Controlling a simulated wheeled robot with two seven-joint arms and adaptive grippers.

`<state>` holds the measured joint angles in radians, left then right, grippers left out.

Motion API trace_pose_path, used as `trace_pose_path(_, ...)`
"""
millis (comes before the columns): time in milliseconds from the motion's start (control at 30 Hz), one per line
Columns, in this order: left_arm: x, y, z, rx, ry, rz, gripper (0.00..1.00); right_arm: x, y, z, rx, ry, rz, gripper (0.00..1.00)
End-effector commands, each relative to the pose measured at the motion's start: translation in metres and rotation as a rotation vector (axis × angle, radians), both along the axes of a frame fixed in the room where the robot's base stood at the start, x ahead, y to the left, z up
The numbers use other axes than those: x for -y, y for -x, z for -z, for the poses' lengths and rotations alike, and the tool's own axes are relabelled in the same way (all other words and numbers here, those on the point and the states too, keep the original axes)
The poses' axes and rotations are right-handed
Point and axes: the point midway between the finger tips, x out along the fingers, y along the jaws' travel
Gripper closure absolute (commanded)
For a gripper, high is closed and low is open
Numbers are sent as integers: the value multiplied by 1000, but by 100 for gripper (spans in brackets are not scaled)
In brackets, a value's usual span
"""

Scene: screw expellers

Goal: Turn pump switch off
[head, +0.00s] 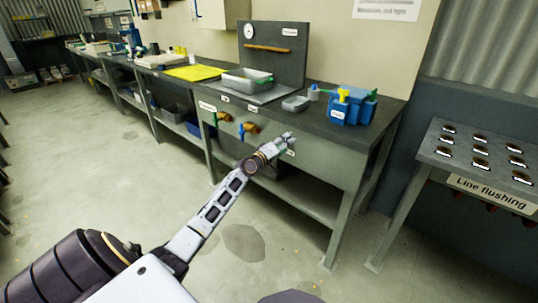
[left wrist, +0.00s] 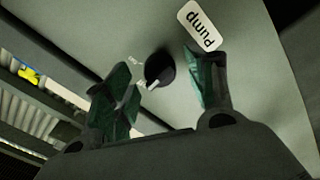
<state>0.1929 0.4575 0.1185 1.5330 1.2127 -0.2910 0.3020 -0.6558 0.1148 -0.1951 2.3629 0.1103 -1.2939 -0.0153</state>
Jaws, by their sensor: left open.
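The pump switch (left wrist: 159,68) is a round dark knob on a grey panel, with a white mark towards the bottom of the picture in the left wrist view. Two small marks beside it are too blurred to read. A white label (left wrist: 200,27) reading "Pump" sits near it. My left gripper (left wrist: 158,62) is open, with one finger on each side of the knob as seen; I cannot tell whether either touches it. In the head view my left gripper (head: 287,139) is at the front panel of the workbench (head: 325,165) and hides the knob.
A blue device (head: 352,107) with yellow and green parts, a grey tray (head: 247,79) and a yellow mat (head: 195,72) are on the bench. A table labelled "Line flushing" (head: 490,193) stands at the right. The floor in front is open.

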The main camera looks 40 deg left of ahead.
Motion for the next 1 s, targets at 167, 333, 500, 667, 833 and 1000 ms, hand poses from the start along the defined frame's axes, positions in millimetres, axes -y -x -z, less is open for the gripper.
trace_pose_path(167,-1,14,1,-1,-2,0,44,0,0,0,0,1,0,73)
trace_pose_path(333,-3,28,1,-2,-2,-1,44,0,0,0,0,1,-1,73)
trace_pose_path(500,-3,41,0,-1,-1,0,44,0,0,0,0,1,-1,73)
trace_pose_path(667,-4,54,1,-1,-2,0,44,0,0,0,0,1,-1,73)
trace_pose_path(833,-6,67,1,-2,-2,-1,44,0,0,0,0,1,-1,73)
trace_pose_path(1000,-7,80,1,-2,-1,0,44,0,0,0,0,1,-1,73)
